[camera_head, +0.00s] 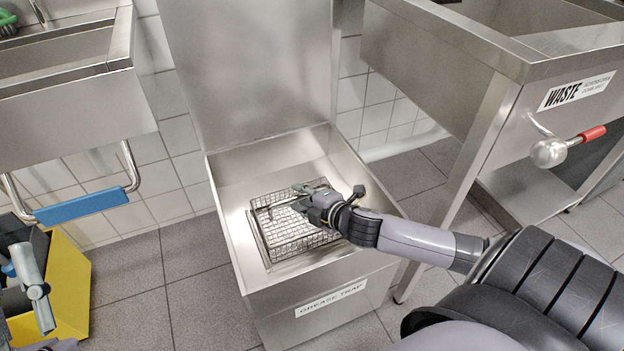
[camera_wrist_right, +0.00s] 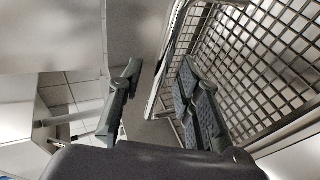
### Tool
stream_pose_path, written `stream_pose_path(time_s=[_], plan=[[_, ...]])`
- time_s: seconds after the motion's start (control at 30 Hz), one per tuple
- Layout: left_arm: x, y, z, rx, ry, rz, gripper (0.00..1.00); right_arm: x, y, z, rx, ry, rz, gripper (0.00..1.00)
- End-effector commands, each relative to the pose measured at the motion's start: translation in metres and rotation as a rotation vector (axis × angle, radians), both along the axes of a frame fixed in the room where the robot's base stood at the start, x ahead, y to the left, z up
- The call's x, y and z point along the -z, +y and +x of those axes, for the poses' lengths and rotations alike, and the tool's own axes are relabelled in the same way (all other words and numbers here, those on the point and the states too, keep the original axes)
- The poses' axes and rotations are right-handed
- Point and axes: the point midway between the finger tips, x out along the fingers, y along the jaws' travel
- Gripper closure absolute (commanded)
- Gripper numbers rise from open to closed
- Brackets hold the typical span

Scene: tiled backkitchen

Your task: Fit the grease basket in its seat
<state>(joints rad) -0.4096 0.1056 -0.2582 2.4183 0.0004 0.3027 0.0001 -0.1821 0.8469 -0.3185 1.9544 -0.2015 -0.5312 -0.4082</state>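The grease basket (camera_head: 292,240), a wire mesh box with a metal rim, is inside the open grease trap (camera_head: 228,205), a steel box. A frame-like metal edge (camera_head: 258,243) shows along the basket's left side; I cannot tell whether the basket sits flush in it. My right gripper (camera_head: 301,200) is over the basket's upper part and hides some of it. In the right wrist view, the fingers of this gripper (camera_wrist_right: 160,68) are apart, with a basket bar (camera_wrist_right: 165,75) showing in the gap and mesh beside the right finger.
The trap's raised lid (camera_head: 250,70) stands behind it. A steel waste unit (camera_head: 520,75) with a red-tipped lever (camera_head: 590,134) is at right. A sink (camera_head: 60,100) with a blue-gripped bar (camera_head: 82,206) and a yellow container (camera_head: 68,290) are at left. Tiled floor is clear between.

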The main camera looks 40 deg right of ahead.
Motion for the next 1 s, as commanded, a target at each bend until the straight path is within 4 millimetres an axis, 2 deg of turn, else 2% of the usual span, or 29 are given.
stream_pose_path(time_s=[0.6, 0.8, 1.0], plan=[[-0.002, 0.001, 0.000, -0.002, -0.006, -0.001, 0.69, -0.038, -0.003, -0.084, -0.002, 0.002, 0.000, 0.68], [-0.002, 0.001, 0.000, -0.002, -0.006, -0.001, 0.69, -0.046, -0.003, -0.100, -0.002, -0.001, 0.001, 0.68], [-0.002, 0.001, 0.000, -0.002, -0.006, -0.001, 0.69, -0.050, -0.004, -0.104, -0.003, -0.003, 0.000, 0.68]])
